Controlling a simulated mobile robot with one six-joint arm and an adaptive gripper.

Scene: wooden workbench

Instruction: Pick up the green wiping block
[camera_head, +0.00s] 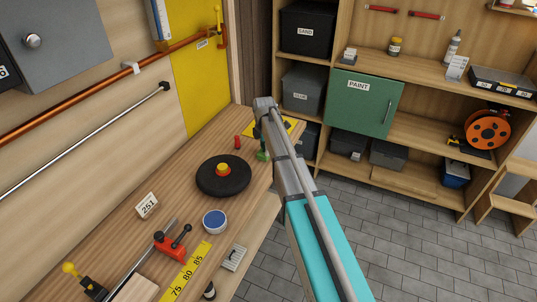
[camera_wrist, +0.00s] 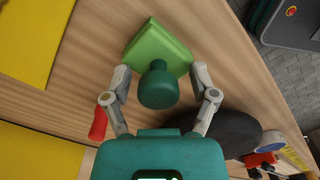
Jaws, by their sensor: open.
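The green wiping block (camera_wrist: 158,48) lies on the wooden bench in the wrist view, a light green slab with a dark green round knob (camera_wrist: 158,86) on top. My gripper (camera_wrist: 160,73) is open, with one finger on each side of the knob; a gap shows on both sides. The fingertips reach the near edges of the slab in the picture, but I cannot tell whether they touch it. In the head view a small part of the green block (camera_head: 262,156) shows beside my arm, which hides the rest and most of the gripper.
A red cylinder (camera_wrist: 98,123) stands close to the left finger. A black disc (camera_head: 223,175) with a yellow and red knob lies nearby. A yellow sheet (camera_wrist: 28,38) lies on the bench. A blue-lidded round tin (camera_head: 214,222) and red clamp (camera_head: 170,246) are farther along.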

